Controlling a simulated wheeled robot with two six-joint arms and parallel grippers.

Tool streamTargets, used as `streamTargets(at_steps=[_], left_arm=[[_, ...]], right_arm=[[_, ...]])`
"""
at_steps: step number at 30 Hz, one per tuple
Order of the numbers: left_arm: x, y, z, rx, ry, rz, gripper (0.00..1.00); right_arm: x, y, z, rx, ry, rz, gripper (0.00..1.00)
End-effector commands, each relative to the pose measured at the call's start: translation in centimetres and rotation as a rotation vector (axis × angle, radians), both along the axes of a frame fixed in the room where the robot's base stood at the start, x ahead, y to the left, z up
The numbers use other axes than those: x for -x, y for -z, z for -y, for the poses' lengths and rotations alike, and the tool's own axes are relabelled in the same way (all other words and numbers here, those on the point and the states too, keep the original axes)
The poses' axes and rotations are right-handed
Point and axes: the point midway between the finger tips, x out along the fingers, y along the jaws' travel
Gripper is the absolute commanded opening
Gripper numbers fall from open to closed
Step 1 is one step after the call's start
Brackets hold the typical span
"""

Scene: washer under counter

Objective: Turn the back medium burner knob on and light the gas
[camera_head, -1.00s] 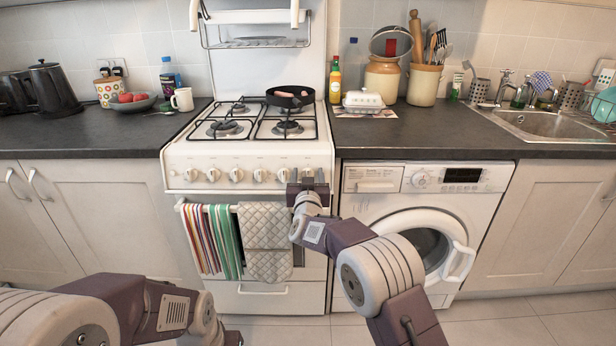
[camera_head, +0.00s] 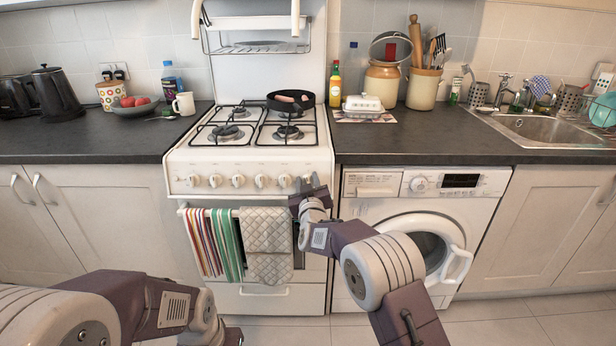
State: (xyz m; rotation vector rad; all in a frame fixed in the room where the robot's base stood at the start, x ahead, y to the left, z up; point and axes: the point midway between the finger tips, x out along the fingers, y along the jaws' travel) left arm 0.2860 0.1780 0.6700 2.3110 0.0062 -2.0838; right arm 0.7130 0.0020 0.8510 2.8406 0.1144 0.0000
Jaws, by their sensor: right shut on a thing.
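The white stove (camera_head: 250,163) has a row of several round knobs (camera_head: 238,181) along its front panel. My right gripper (camera_head: 310,184) is at the right end of this row, shut on the rightmost knob, which it mostly hides. The gripper is tilted. The hob has several burners (camera_head: 226,132) under black grates, and I can see no flame on them.
Striped towels (camera_head: 222,243) and a quilted grey cloth (camera_head: 267,245) hang on the oven handle, just below and left of my right gripper. A washing machine (camera_head: 420,225) stands right of the stove under the dark counter (camera_head: 430,138). A white butter dish (camera_head: 363,105) is on the counter.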

Motion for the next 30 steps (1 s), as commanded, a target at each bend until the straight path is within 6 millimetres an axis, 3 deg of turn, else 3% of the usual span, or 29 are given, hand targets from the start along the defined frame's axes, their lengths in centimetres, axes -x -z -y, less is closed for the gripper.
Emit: streamTargets(at_steps=[1,9,30], left_arm=[[0.0,-1.0,0.0,0.000,0.000,0.000,0.36],[0.0,-3.2,0.0,0.000,0.000,0.000,0.36],[0.0,-7.8,0.0,0.000,0.000,0.000,0.36]], right_arm=[[0.0,-0.4,0.0,0.041,-0.010,-0.003,0.00],[0.0,-0.3,-0.2,0.290,-0.078,-0.002,0.00],[0.1,0.2,-0.4,0.917,-0.247,-0.001,0.00]])
